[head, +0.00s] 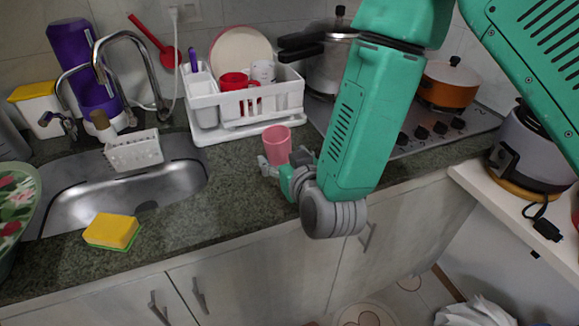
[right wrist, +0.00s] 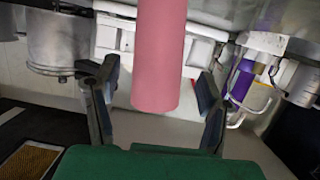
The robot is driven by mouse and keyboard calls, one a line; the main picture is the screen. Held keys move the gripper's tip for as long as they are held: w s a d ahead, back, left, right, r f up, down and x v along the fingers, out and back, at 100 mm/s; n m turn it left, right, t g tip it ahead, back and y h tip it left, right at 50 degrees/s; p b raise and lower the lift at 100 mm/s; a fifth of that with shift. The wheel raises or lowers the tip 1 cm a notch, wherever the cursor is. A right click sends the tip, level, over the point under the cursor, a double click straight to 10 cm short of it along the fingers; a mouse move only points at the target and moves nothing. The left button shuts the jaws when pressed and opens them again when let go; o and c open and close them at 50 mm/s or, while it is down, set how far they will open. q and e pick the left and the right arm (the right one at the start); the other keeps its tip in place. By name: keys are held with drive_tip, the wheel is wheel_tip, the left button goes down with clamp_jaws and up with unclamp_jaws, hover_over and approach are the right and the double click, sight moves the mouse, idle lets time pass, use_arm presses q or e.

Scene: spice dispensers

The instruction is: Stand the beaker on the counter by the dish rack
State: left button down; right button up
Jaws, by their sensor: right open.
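The pink beaker (head: 277,143) is upright on the counter (head: 235,185), just in front of the dish rack (head: 245,127). Its lower part is partly hidden by my gripper in the head view. My right gripper (head: 284,162) is low at the beaker, with its fingers open on either side. In the right wrist view the beaker (right wrist: 158,50) stands between the two spread fingers (right wrist: 157,78), with gaps visible on both sides. My left gripper is not in view.
The rack holds red and white cups and a plate. The sink (head: 125,185) lies to the left, with a yellow sponge (head: 112,230) at its front edge. The stove (head: 430,135) with pots is to the right. Counter between sink and beaker is clear.

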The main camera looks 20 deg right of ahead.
drive_tip(key=s, duration=0.1)
drive_tip(key=s+d, duration=0.1)
drive_tip(key=s, duration=0.1)
drive_tip(key=s+d+r, duration=0.1)
drive_tip(key=s, duration=0.1)
drive_tip(key=shift+d, duration=0.1)
use_arm(q)
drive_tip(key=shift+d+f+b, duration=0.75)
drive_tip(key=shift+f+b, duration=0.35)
drive_tip(key=shift+b, duration=0.2)
use_arm(e)
drive_tip(key=s+d+f+g, duration=0.3)
drive_tip(key=s+f+g, duration=0.1)
drive_tip(key=s+f, duration=0.5)
drive_tip(key=s+d+f+g, duration=0.4)
drive_tip(key=s+f, duration=0.4)
drive_tip(key=f, duration=0.2)
drive_tip(key=s+d+f+g, duration=0.3)
drive_tip(key=s+f+g, duration=0.3)
drive_tip(key=s+f, duration=0.3)
drive_tip(key=shift+s+d+f, duration=0.2)
drive_tip(key=shift+s+f, duration=0.05)
drive_tip(key=shift+s, duration=0.05)
